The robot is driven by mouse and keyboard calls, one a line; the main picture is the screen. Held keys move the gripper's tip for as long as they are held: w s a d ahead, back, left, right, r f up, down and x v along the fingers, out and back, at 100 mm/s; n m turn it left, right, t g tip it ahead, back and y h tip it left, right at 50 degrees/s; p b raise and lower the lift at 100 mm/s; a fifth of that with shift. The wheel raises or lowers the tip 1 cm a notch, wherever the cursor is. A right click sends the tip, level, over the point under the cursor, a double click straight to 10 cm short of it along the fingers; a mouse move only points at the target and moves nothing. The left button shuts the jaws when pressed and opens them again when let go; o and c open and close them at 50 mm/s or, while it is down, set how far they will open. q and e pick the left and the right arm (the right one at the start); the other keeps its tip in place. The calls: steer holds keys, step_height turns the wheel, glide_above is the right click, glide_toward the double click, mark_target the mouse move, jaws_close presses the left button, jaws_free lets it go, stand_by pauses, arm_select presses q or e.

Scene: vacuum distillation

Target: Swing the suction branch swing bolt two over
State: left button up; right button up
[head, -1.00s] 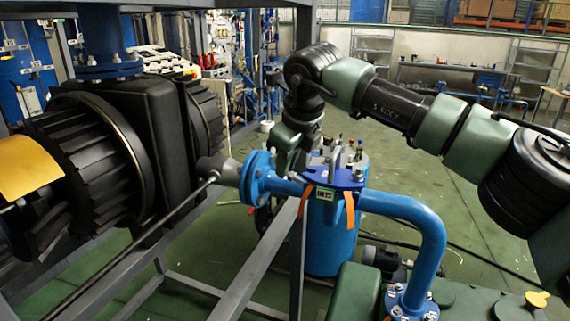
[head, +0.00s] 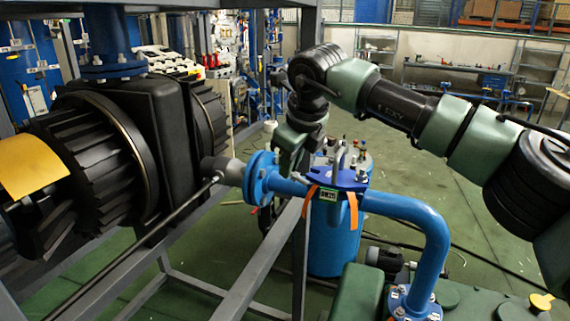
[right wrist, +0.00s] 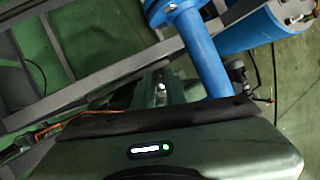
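The blue suction branch (head: 405,210) runs from a flange on the left to a bend on the right. On top of it sits a blue strainer cover (head: 340,178) with upright grey swing-bolt hardware (head: 339,157). Which piece is bolt two, I cannot tell. My right gripper (head: 287,170) points down just left of the cover, close to the pipe. Its fingertips are hard to make out in the head view. In the right wrist view its fingers (right wrist: 160,88) lie beside the blue pipe (right wrist: 195,45), with a small bright spot between them. My left gripper is out of view.
A blue flange (head: 260,178) and grey frame beams (head: 262,265) are close to my right gripper. A large black finned machine (head: 95,150) fills the left. Orange straps (head: 353,210) hang from the cover. Open green floor lies at the right.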

steer(key=shift+o, duration=0.2)
steer(key=shift+w+d+f, duration=0.1)
steer(key=shift+d+f, duration=0.15)
steer(key=shift+d, duration=0.45)
steer(key=a+b+v, duration=0.1)
steer(key=b+v, duration=0.1)
steer(key=v, duration=0.6)
steer(key=shift+a+r, duration=0.2)
